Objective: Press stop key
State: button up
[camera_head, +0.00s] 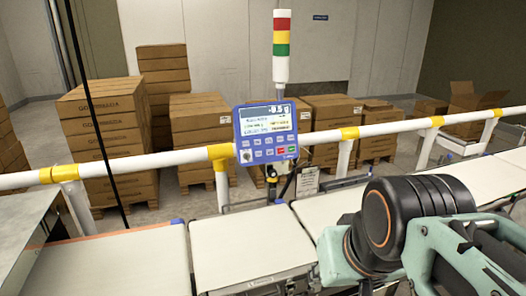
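The blue control panel (240,143) of the checkweigher stands upright behind the belts, near the middle of the picture. Its lit display (267,119) fills the upper part, with rows of small keys below. A small red key (281,151) sits at the lower right of the panel, beside a green key (291,150). Their labels are too small to read. Links of my arm show at the lower right, well apart from the panel. My gripper is not in view.
White belts (238,243) run across the front. A red, yellow and green light tower (281,47) rises above the panel. Stacked cartons (105,140) stand beyond the rail. The space before the panel looks clear.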

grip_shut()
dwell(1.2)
